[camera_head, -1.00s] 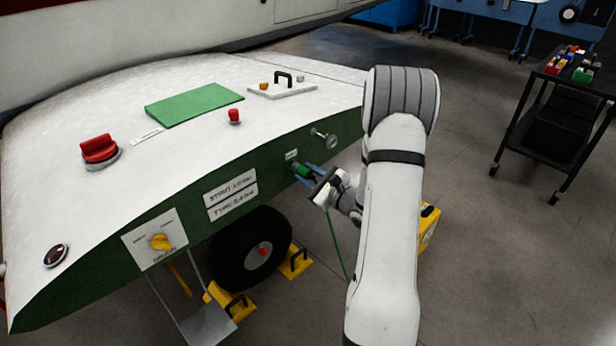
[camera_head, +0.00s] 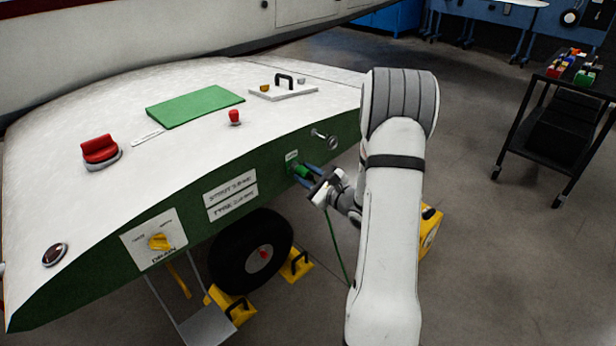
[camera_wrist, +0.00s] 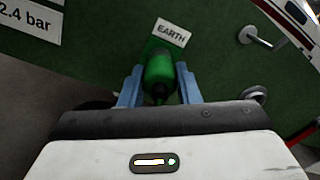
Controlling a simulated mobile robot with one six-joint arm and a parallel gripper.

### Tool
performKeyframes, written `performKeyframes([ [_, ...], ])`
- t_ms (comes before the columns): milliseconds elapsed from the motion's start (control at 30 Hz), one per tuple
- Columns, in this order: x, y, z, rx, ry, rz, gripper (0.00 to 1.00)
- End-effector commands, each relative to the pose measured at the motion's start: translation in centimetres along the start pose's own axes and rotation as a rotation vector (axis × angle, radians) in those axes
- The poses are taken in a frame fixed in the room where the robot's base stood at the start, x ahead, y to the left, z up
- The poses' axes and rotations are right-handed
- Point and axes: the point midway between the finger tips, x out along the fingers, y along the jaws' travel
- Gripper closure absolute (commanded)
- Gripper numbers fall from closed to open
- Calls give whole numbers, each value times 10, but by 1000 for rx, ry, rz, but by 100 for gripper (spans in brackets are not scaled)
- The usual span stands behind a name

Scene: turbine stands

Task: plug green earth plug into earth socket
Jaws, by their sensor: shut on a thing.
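The green earth plug (camera_wrist: 160,72) is between the blue fingers of my gripper (camera_wrist: 160,84) in the wrist view. My gripper is shut on it. The plug's front end is against or very near the green panel, just under the white EARTH label (camera_wrist: 171,32). The socket itself is hidden behind the plug, so I cannot tell how deep the plug sits. In the head view my gripper (camera_head: 304,177) holds the plug (camera_head: 300,170) at the green side panel, below the small label (camera_head: 291,156). A green cable (camera_head: 338,248) hangs down from the gripper.
A metal handle (camera_head: 326,139) sticks out of the panel right of the plug. White sign plates (camera_head: 231,194) and a yellow knob (camera_head: 159,241) are to the left. A wheel (camera_head: 251,252) with yellow chocks (camera_head: 232,306) is below. A black cart (camera_head: 556,125) stands at the right.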

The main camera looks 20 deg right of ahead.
Motion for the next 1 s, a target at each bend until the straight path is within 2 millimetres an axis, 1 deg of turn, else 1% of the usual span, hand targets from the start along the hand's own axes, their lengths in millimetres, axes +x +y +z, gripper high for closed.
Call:
performKeyframes([
  [33, 5, -2, 6, -10, -15, 1, 100],
  [200, 6, -2, 7, -11, -17, 1, 100],
  [233, 6, -2, 7, -11, -17, 1, 68],
  [500, 4, -1, 5, -7, -11, 1, 46],
  [667, 3, -1, 4, -6, -9, 1, 45],
  [767, 3, -1, 3, -5, -8, 1, 38],
  [1000, 2, -1, 3, -5, -7, 1, 38],
])
